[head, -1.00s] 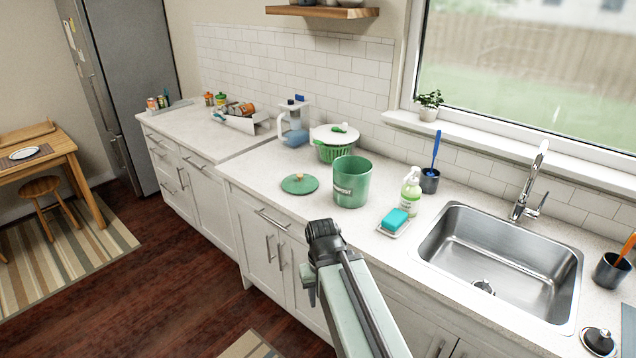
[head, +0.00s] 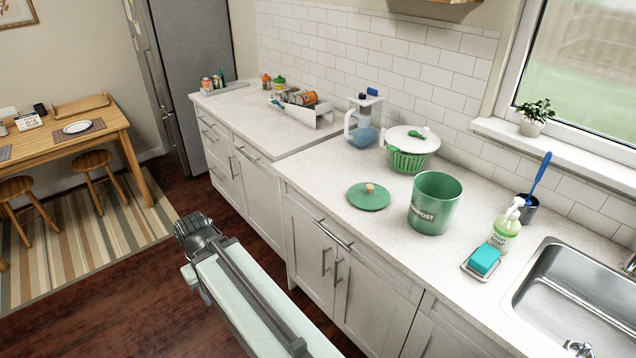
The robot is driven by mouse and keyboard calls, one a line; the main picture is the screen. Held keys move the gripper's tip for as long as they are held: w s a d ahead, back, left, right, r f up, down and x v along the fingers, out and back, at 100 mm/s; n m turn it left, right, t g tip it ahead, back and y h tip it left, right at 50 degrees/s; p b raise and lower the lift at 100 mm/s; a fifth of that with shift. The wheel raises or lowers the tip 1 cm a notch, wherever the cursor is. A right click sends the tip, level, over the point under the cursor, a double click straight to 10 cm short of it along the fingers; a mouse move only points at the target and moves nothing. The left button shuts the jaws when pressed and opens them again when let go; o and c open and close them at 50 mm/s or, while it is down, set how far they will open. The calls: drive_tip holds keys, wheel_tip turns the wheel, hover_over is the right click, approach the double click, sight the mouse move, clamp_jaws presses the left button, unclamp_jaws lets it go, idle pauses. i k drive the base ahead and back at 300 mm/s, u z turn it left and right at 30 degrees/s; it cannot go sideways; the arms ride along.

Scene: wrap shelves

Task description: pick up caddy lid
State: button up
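The caddy lid (head: 368,198) is a flat, round green disc with a small tan knob on top. It lies on the white counter, near the front edge. The open green compost caddy (head: 434,204) stands upright to its right, apart from it. My arm reaches up from the bottom of the view, and its end (head: 196,232) is over the floor, left of the counter front and well away from the lid. The gripper fingers are not clearly visible, so I cannot tell whether they are open or shut.
A green basket with a white lid (head: 411,145) and a water pitcher (head: 363,124) stand behind the lid. A soap bottle (head: 506,226), a sponge (head: 484,260) and the sink (head: 575,305) are to the right. The counter left of the lid is clear.

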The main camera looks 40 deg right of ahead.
sight(364, 196)
drive_tip(key=i, duration=1.25)
drive_tip(key=z, duration=0.55)
drive_tip(key=k, duration=0.85)
drive_tip(key=z, duration=0.15)
drive_tip(key=i, duration=0.9)
drive_tip(key=u, duration=0.1)
